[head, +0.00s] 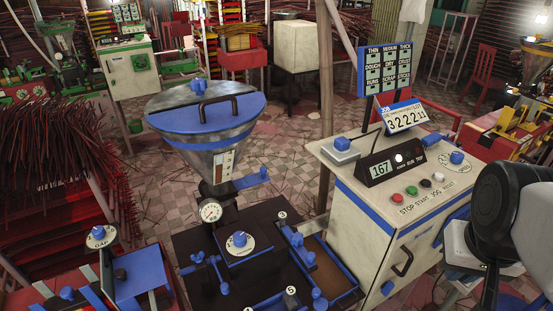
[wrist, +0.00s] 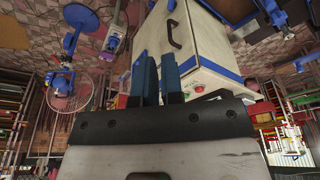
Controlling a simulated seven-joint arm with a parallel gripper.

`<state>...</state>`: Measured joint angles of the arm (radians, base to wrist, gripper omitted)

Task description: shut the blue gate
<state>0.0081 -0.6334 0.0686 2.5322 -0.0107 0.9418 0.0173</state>
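The extruder's metal hopper (head: 212,150) has a blue lid (head: 205,112) with a dark handle. A flat blue piece with a knob (head: 252,179) sticks out to the right of the hopper's neck, above the round gauge (head: 210,212); it looks like the blue gate, pulled out sideways. How far it reaches inside the neck is hidden. My gripper (wrist: 160,72) shows in the wrist view, its two blue fingers close together with nothing visible between them. In the head view only dark and pale parts of my arm show at the right edge, well apart from the hopper.
A pale control cabinet (head: 375,220) with buttons, a readout and blue trim stands right of the extruder. A sign board (head: 384,68) rises behind it. The dark extruder bench bears several blue knobs and clamps. Red racks of incense sticks (head: 50,150) stand at left.

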